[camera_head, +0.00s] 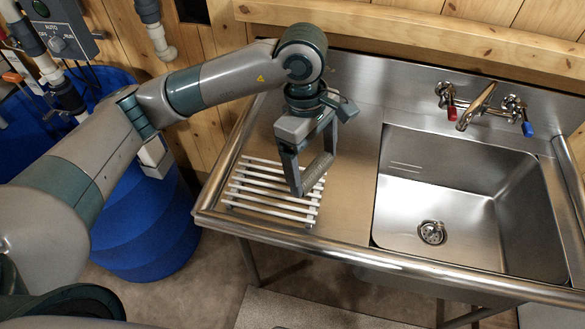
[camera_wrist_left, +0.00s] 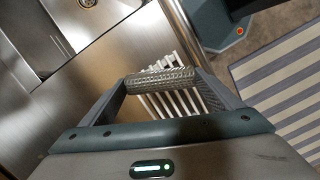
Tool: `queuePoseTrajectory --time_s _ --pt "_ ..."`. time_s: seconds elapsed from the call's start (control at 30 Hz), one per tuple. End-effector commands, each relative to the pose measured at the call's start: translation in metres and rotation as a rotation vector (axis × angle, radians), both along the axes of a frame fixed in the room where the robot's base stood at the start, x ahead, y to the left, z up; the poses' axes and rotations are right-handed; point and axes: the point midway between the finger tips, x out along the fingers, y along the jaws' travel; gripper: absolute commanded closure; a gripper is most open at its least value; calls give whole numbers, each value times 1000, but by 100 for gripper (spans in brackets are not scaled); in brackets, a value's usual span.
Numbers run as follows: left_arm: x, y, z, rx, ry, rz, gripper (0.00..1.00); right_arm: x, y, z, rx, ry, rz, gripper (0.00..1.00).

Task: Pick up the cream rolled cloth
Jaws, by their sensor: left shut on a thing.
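My left gripper (camera_head: 313,173) is over the right part of a white slatted rack (camera_head: 262,197), fingers pointing down. It is shut on the rolled cloth (camera_head: 317,170), a short textured roll that spans between the two fingertips. In the left wrist view the roll (camera_wrist_left: 161,79) looks greyish rather than cream, and its ends are against the fingers. The rack's slats (camera_wrist_left: 178,104) show beyond it. The roll appears to be above the slats; the exact gap is hard to tell. My right gripper is not in view.
The rack stands on the steel drainboard (camera_head: 350,130), left of an empty sink basin (camera_head: 455,195). A tap (camera_head: 477,105) with red and blue handles is behind the basin. A blue barrel (camera_head: 150,225) stands at the left. A striped mat (camera_wrist_left: 290,85) lies on the floor.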

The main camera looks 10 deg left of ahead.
Motion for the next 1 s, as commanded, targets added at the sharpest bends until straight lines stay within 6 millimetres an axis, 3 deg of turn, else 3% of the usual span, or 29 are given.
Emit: queuePoseTrajectory --time_s 0.2,0.73,0.77,0.8,1.0 --pt "-4 -18 10 0 -1 -1 40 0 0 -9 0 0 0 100" --pt "-5 -20 12 0 0 1 40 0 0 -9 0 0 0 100" --pt "-5 -19 12 0 0 1 22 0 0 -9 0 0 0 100" --pt "-5 -19 12 0 0 1 32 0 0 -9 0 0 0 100" --pt "-5 -19 12 0 0 1 33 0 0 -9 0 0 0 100"
